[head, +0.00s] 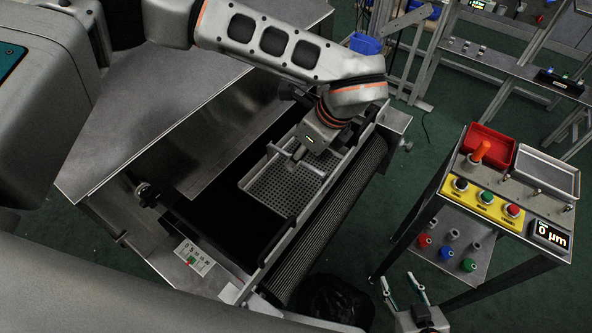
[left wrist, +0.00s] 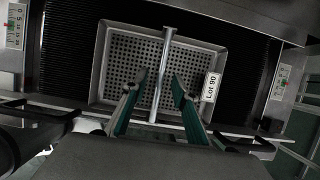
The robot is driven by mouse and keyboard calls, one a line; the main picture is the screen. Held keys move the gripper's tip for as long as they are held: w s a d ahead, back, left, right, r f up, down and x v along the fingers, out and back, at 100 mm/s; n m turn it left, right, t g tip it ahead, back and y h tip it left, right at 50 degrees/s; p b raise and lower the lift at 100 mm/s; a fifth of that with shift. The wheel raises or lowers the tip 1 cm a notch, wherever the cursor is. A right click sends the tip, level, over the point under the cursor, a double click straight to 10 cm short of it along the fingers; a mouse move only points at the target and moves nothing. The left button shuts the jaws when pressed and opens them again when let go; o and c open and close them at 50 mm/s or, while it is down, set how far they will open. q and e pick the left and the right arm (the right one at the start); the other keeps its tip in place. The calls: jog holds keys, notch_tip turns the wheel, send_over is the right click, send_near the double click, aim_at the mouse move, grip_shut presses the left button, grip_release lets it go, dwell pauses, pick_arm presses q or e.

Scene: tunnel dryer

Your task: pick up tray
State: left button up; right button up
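The tray (head: 262,183) is a shallow perforated metal tray on the black belt of the dryer. In the left wrist view the tray (left wrist: 122,62) has a round bar handle (left wrist: 165,50) running across its middle and a white "Lot 90" label (left wrist: 211,87) on its right side. My left gripper (left wrist: 158,84) is open above the tray, with one green-sided finger on each side of the bar. I cannot tell whether the fingers touch it. In the head view my left wrist hides part of the tray. My right gripper (head: 402,288) is open and empty at the lower right.
A ribbed roller (head: 330,220) and metal rails border the belt. A sloping metal hood (head: 150,125) stands at the left. A cart (head: 475,215) at the right carries a red bin (head: 487,143), a pale empty tray (head: 546,170) and a yellow button panel (head: 484,198).

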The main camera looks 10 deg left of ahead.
pick_arm(q)
jog(key=x, duration=0.2)
jog(key=shift+w+a+f, duration=0.1)
jog(key=shift+a+f, duration=0.05)
jog(key=shift+f, duration=0.2)
grip_shut()
jog(key=shift+r, duration=0.15)
